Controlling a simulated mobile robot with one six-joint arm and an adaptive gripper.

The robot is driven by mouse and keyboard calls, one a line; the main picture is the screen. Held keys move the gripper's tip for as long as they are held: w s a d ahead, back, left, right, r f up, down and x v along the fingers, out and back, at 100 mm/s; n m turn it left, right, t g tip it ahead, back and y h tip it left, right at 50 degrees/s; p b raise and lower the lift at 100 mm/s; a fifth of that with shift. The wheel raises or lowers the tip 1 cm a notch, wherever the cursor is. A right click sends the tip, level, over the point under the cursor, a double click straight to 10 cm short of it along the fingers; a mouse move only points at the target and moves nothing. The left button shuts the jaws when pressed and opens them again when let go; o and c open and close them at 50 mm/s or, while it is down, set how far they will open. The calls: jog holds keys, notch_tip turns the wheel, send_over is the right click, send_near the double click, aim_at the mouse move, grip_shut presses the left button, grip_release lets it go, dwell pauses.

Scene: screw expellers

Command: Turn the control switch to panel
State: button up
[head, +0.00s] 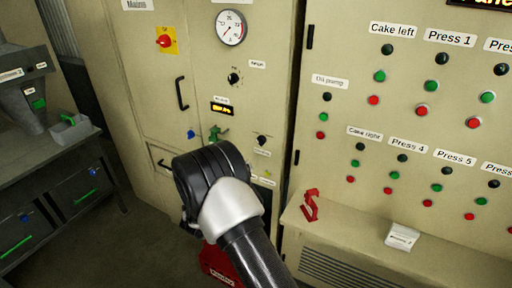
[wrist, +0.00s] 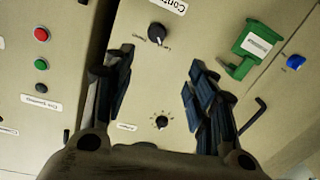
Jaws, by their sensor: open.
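The control switch is a small black knob (head: 262,140) on the beige cabinet, just above its label and right of a green part. In the wrist view, which shows the cabinet upside down, the control switch (wrist: 157,33) sits at upper centre, beyond and between my fingers, with small position words beside it. Its pointed direction is hard to read. My gripper (wrist: 155,80) is open and empty, apart from the switch. In the head view my dark arm hides the gripper and part of the lower cabinet front.
A second black knob (wrist: 161,122) with a scale lies between my fingers' lines. The green part (wrist: 250,48), a blue knob (wrist: 295,62) and a black handle (wrist: 252,115) stick out nearby. A ledge at right carries a red item (head: 310,205) and a white block (head: 402,236).

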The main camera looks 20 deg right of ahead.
jog(key=b, duration=0.3)
send_near(259, 143)
jog(key=shift+h, duration=0.3)
jog(key=x, duration=0.9)
jog(key=shift+w+d+f, duration=0.1)
jog(key=shift+f, duration=0.15)
jog(key=shift+c, duration=0.3)
jog(key=c, duration=1)
